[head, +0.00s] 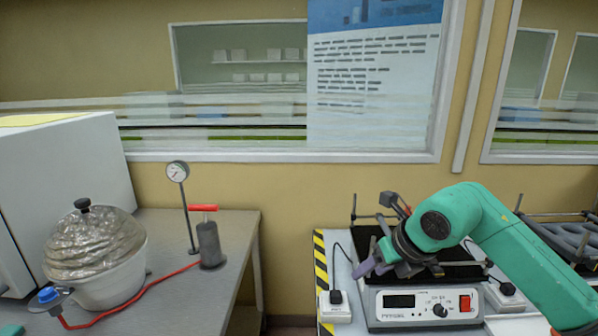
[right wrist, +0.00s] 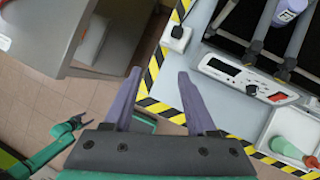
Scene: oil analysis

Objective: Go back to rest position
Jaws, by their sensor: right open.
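My right gripper (head: 374,260) is in front of the shaker device (head: 424,305) in the head view, its purple fingers pointing left. In the right wrist view its two fingers (right wrist: 158,80) are spread apart, with nothing between them. They are over the floor and the striped table edge. A green arm with a small dark gripper (right wrist: 70,126), which looks like my left one, shows at the left of the right wrist view. It is too small to tell whether its jaws are open.
The right table has a yellow-black striped edge (head: 320,265). A bottle with a pale label (right wrist: 288,12) is at the shaker's rods. The grey left bench (head: 170,290) holds a foil-covered pot (head: 95,250), a hand pump (head: 209,245) and a gauge (head: 178,172). A gap separates the tables.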

